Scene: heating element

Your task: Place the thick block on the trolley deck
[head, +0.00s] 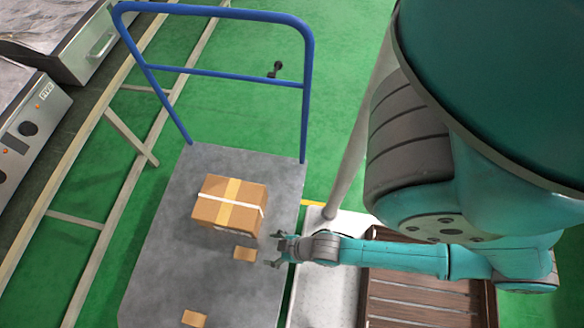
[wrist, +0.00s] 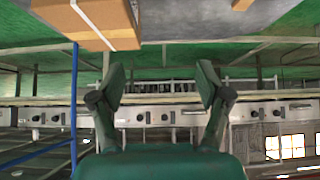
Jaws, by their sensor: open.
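The grey trolley deck (head: 165,245) carries a large taped cardboard box (head: 228,204) near its middle. A small tan block (head: 244,254) shows just below the box in the head view. Another small tan block (head: 194,318) lies near the bottom edge. I cannot tell which one is the thick block. My gripper (head: 276,250) is open and empty, just right of the first small block and apart from it. In the wrist view the open fingers (wrist: 162,90) have nothing between them. The box (wrist: 90,22) is at upper left, and one small block (wrist: 242,4) is cut off at the top.
The trolley's blue handle (head: 309,95) rises at the back of the deck. A brown slatted surface (head: 420,300) lies at right beneath my arm. Grey machines (head: 30,125) and a pale rail frame (head: 125,135) stand at left. The deck's left part is clear.

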